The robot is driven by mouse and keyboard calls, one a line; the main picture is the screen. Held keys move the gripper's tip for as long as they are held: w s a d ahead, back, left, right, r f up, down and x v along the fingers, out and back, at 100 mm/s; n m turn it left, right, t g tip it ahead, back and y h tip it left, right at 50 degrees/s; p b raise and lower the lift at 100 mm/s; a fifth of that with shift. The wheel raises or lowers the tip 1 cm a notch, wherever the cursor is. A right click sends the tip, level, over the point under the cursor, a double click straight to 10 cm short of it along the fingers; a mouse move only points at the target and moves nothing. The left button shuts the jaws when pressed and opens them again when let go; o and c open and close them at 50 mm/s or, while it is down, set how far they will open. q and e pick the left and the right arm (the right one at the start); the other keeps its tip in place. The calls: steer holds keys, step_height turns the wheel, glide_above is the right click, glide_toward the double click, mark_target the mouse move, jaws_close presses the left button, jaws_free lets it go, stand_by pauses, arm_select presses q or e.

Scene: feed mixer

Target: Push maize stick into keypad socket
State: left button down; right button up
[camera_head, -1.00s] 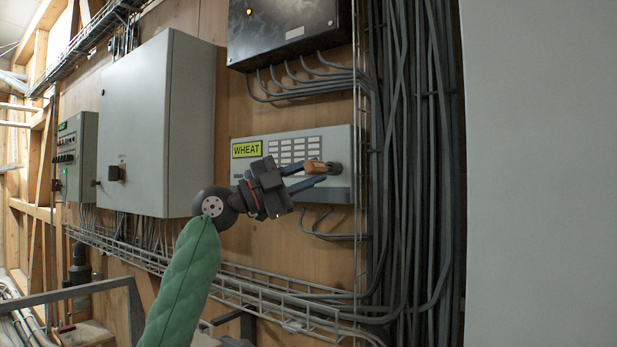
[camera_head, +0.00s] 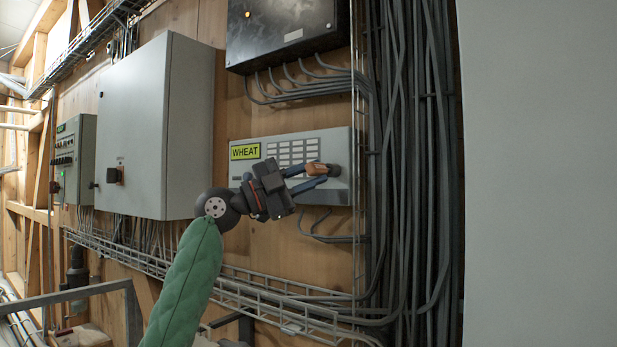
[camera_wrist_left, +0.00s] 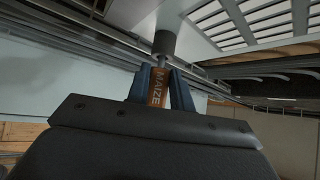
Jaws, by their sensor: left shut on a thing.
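The orange-brown maize stick (camera_head: 316,169) is in my left gripper (camera_head: 310,175), in front of the grey keypad panel (camera_head: 240,190). In the left wrist view the stick (camera_wrist_left: 157,88) reads "MAIZE" and sits between the two blue fingers of my left gripper (camera_wrist_left: 160,88). Its metal tip points at the dark round socket (camera_head: 334,170) at the right of the keypad. In the wrist view the tip meets the mouth of the socket (camera_wrist_left: 164,43); I cannot tell how deep it is. The keypad display (camera_head: 246,151) reads "WHEAT". My right gripper is not in view.
A black box (camera_head: 285,30) with cables hangs above the keypad. A large grey cabinet (camera_head: 150,120) stands to the left. Vertical cables (camera_head: 410,150) run close on the right, and a wire cable tray (camera_head: 270,305) runs below.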

arm_select(q)
steer(key=shift+w+d, duration=0.25)
steer(key=shift+w, duration=0.15)
steer(key=c, duration=1.1)
jaws_free()
steer(key=shift+c, duration=0.2)
steer(key=b+v, duration=0.3)
steer(key=v, duration=0.4)
steer(key=shift+a+f, duration=0.15)
steer(key=shift+a, duration=0.2)
